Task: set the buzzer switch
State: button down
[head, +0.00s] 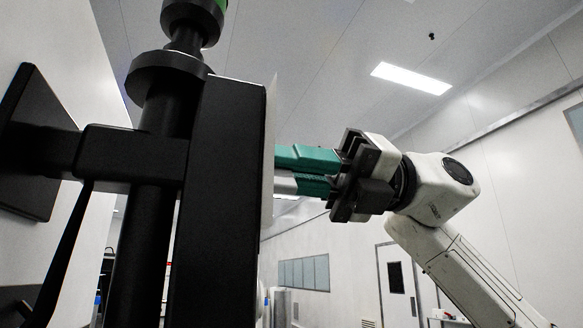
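My gripper (292,170) comes in from the right at the height of a tall dark box (218,205). Its teal and grey fingers reach level toward the box's right side, which carries a thin pale plate (268,160) seen edge-on. The fingertips end at or behind that plate's edge. I cannot tell whether they touch it, or whether the fingers are apart. No buzzer switch can be made out; the face of the box toward my gripper is turned away from this view.
A black post (150,240) with a clamp arm (130,155) stands left of the box, and a round fitting with a green part (192,12) tops it. A dark flat panel (35,140) is at far left. The room right of the box looks open except for my arm.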

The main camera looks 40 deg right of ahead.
jog(key=shift+w+m, duration=0.1)
jog(key=shift+m, duration=0.6)
jog(key=shift+d, duration=0.1)
jog(key=c, duration=1.2)
grip_release()
jog(key=b+v, duration=0.2)
jog(key=v, duration=0.8)
jog(key=shift+d+b, duration=0.3)
jog(key=shift+d, duration=0.05)
